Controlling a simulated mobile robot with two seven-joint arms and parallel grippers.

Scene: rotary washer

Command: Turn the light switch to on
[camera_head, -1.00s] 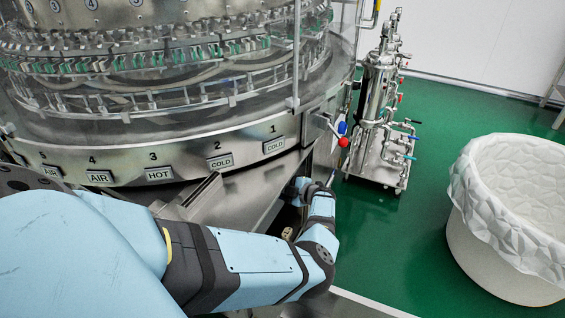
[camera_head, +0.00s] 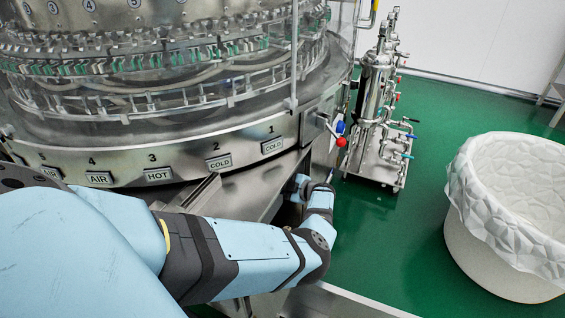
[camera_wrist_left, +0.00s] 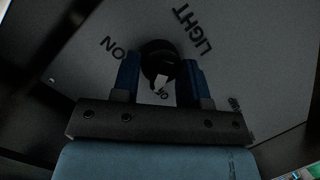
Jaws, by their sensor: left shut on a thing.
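The light switch is a round black knob (camera_wrist_left: 158,50) with a white mark on a pale panel (camera_wrist_left: 222,75). The panel reads "LIGHT" at upper right of the knob and "ON" at upper left in the left wrist view. More lettering under the knob is partly hidden. My left gripper (camera_wrist_left: 161,72) is shut on the knob, one blue finger on each side. In the head view my left arm reaches under the machine's rim, and the fingers and switch are hidden there. My right gripper is not in view.
The big round steel washer (camera_head: 130,172) fills the left, with labelled plates on its rim. A lever with a red ball (camera_head: 341,142) sticks out near my wrist. A piped steel unit (camera_head: 376,110) and a white lined bin (camera_head: 490,250) stand right. Green floor between is clear.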

